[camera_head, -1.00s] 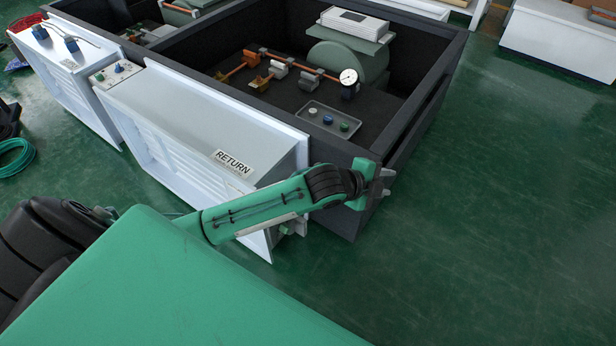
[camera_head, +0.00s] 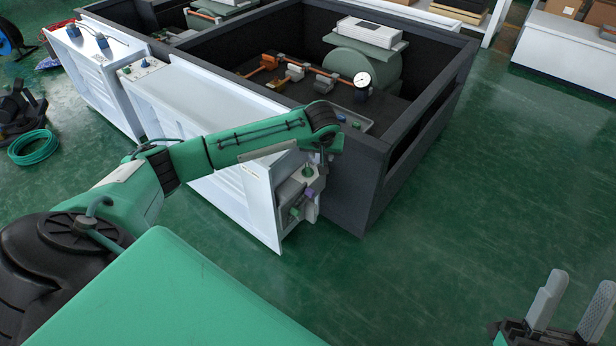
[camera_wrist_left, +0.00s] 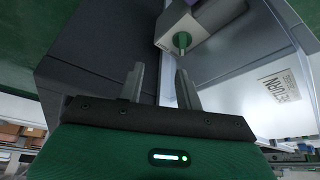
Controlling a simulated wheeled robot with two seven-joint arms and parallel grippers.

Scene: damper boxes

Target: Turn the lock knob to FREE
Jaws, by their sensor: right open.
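A grey control housing (camera_head: 299,188) sits on the end of the white damper box (camera_head: 253,190). It carries a green knob (camera_head: 308,171) on top, a purple part (camera_head: 309,192) and a second green part (camera_head: 295,211). My right gripper (camera_head: 567,306) is open and empty at the lower right.
The dark-walled bin (camera_head: 350,190) stands close beside the housing, with a gauge (camera_head: 362,79) and pipework inside. A RETURN label (camera_wrist_left: 279,88) shows on the white box. The green floor (camera_head: 480,180) to the right is clear. A coiled hose (camera_head: 33,147) lies at left.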

